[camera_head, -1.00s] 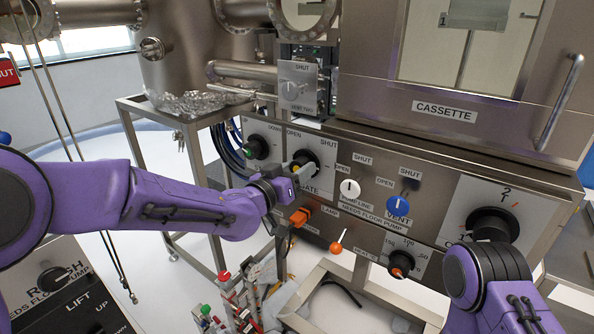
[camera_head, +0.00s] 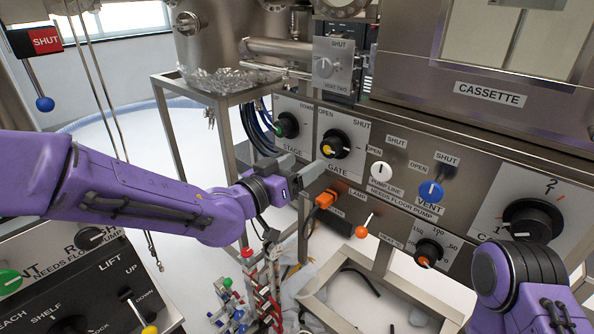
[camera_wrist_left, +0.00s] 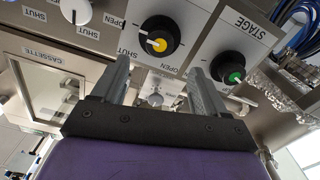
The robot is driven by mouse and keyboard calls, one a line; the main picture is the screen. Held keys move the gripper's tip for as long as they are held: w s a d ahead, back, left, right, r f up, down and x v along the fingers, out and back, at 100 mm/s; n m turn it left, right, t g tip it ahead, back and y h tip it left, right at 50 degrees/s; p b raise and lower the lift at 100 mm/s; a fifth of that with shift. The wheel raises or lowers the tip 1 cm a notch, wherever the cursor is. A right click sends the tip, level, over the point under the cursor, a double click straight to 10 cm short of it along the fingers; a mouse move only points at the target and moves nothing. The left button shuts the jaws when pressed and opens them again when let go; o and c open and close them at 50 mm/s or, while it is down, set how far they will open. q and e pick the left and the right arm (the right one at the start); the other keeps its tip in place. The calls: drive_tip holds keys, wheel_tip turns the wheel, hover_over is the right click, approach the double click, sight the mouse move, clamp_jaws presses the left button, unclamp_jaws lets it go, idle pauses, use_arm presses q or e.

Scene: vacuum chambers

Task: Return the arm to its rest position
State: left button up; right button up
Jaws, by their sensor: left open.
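My left arm comes in from the left of the head view. Its gripper (camera_head: 298,168) is open and empty, below and left of the black GATE knob (camera_head: 335,144) with its yellow mark. The gripper is apart from the knob in the picture. In the left wrist view, the two fingers (camera_wrist_left: 160,78) stand wide apart with nothing between them. The GATE knob (camera_wrist_left: 159,37) shows beyond and between them, in full view. My right arm shows at the lower right, and its gripper is out of view.
The green STAGE knob (camera_head: 287,125), white pump line knob (camera_head: 380,173) and blue VENT knob (camera_head: 430,191) are on the same panel. A control box (camera_head: 85,290) stands under my left arm.

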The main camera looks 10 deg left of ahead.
use_arm(q)
drive_tip(key=shift+s+a, duration=0.25)
drive_tip(key=shift+s, duration=0.15)
